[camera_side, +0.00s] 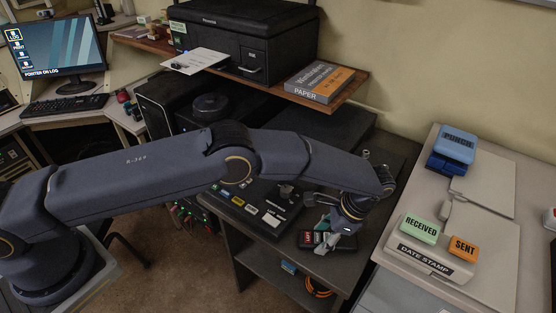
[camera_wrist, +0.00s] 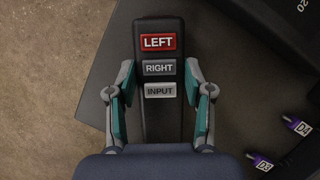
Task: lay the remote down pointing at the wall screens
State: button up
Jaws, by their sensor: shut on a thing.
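The remote (camera_wrist: 159,62) is a dark slab with a red LEFT button, a grey RIGHT button and a light INPUT button. In the wrist view it lies lengthwise up the picture, between the teal pads of my gripper (camera_wrist: 161,100), which is shut on its sides. Its lower end is hidden by my wrist. In the side view the remote (camera_side: 310,240) shows under my gripper (camera_side: 327,236), at the front edge of the dark console desk. I cannot tell whether it touches the desk. No wall screens are identifiable in either view.
A control panel (camera_side: 262,205) with several buttons sits left of the gripper. A date stamp holder (camera_side: 430,260) with RECEIVED and SENT stamps and a blue punch (camera_side: 453,150) stand on the right desk. Plugs tagged D3 (camera_wrist: 262,162) and D4 (camera_wrist: 298,125) lie near the remote.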

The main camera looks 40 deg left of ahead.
jog(key=shift+f, duration=0.15)
jog(key=o, duration=1.3)
